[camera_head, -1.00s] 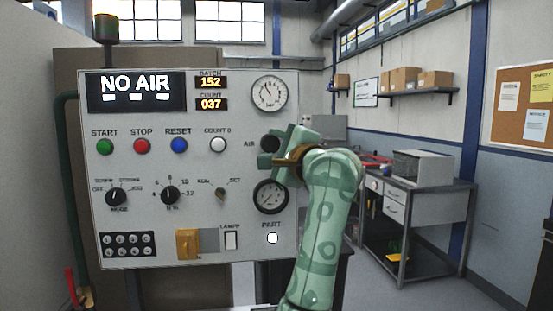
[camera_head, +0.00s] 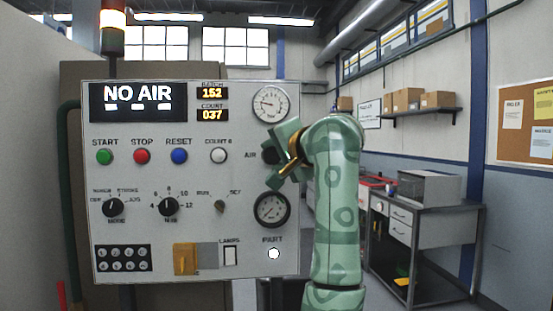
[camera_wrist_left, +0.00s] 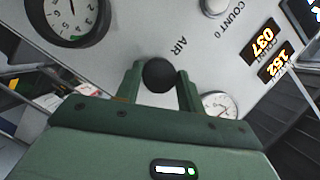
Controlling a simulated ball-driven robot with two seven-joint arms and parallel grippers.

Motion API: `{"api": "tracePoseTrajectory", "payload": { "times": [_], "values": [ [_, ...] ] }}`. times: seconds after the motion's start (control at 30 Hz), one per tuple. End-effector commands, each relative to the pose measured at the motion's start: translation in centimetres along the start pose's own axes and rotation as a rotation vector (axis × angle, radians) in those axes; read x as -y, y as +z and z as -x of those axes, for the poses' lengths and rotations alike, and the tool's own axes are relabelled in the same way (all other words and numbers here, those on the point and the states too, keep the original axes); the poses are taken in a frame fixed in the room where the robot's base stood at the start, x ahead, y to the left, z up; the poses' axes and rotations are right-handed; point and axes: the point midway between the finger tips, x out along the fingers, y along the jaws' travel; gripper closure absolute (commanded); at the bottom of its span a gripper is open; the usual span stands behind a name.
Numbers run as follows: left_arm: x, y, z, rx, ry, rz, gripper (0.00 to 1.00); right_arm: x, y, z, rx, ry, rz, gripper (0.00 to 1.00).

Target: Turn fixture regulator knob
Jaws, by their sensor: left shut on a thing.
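The regulator knob, a round black knob labelled AIR (camera_head: 268,156), sits on the right side of the grey panel (camera_head: 140,220). In the left wrist view the knob (camera_wrist_left: 160,75) shows between the two green fingers. My left gripper (camera_head: 276,156) is shut on it and tilted against the panel; in the head view it partly covers the knob. The upper gauge (camera_head: 270,103) above the knob has its needle pointing left. The lower gauge (camera_head: 271,209) is below it. The display (camera_head: 137,101) reads NO AIR. My right gripper is not in view.
The panel also bears START, STOP and RESET buttons (camera_head: 179,156), a white COUNT 0 button (camera_head: 218,156), rotary switches (camera_head: 168,207) and a yellow latch (camera_head: 185,259). The stack light (camera_head: 113,35) above is lit. A workbench (camera_head: 415,220) stands at the back right.

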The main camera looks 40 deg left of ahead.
Motion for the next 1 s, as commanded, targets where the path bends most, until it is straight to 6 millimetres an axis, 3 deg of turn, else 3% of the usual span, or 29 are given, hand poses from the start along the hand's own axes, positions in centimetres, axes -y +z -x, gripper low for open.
{"api": "tracePoseTrajectory", "payload": {
  "times": [0.67,0.7,0.77,1.0],
  "values": [
    [-0.29,0.05,-0.10,0.002,0.033,0.063,0.84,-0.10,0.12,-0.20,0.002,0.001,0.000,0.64],
    [-0.29,0.05,-0.11,0.002,0.033,0.063,0.59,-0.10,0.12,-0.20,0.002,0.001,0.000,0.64],
    [-0.28,0.04,-0.10,0.002,0.032,0.062,0.42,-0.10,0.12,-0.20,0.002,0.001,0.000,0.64],
    [-0.12,0.03,-0.05,0.001,0.029,0.063,0.40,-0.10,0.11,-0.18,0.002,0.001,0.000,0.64]
  ]
}}
